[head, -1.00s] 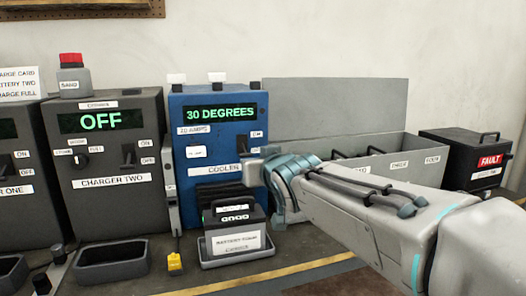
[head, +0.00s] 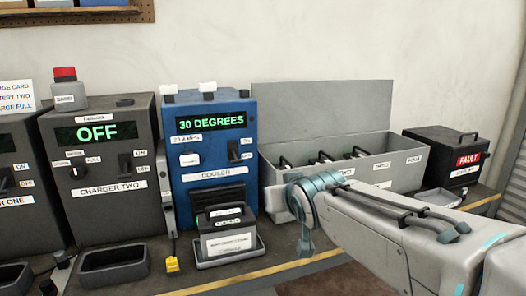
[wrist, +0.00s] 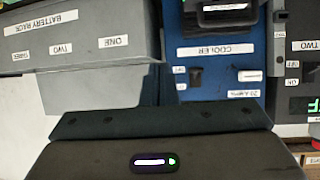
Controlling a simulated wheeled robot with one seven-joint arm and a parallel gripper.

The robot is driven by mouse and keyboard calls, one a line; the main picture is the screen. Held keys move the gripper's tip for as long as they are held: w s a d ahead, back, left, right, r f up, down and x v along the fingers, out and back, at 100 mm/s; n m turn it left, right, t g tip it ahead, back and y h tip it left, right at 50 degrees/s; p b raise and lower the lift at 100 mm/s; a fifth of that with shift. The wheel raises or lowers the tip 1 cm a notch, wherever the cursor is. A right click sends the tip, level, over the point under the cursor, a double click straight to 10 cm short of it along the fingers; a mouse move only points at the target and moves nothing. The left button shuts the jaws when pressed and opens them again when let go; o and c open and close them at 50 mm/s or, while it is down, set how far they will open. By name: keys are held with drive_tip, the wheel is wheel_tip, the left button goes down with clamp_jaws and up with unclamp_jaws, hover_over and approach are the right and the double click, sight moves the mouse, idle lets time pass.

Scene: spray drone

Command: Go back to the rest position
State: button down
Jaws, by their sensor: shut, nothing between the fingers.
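My gripper (wrist: 160,122) shows as a dark bar across the lower part of the wrist view, shut and empty. In the head view my arm reaches in from the right, and its teal wrist joint (head: 320,195) is in front of the left end of the grey battery rack (head: 395,177). The gripper end there is mostly hidden by the wrist. It is clear of the blue cooler (head: 245,160), which stands to its left and reads 30 DEGREES.
A battery (head: 222,222) sits in a tray (head: 207,264) before the cooler. Charger two (head: 118,205) reads OFF. A black FAULT box (head: 438,146) stands at right. An empty dark tray (head: 112,272) is at front left.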

drive_tip(key=s+d+f+m+g+h+p, duration=0.1)
drive_tip(key=s+d+g+p, duration=0.3)
drive_tip(key=s, duration=0.6)
drive_tip(key=s+d+f+m+g+h+p, duration=0.1)
drive_tip(key=s+d+g+p, duration=0.4)
drive_tip(key=s+p, duration=0.4)
drive_tip(key=shift+s+d+f+m+h, duration=0.2)
drive_tip(key=shift+s+d+m+h, duration=0.15)
drive_tip(key=shift+s+d, duration=0.55)
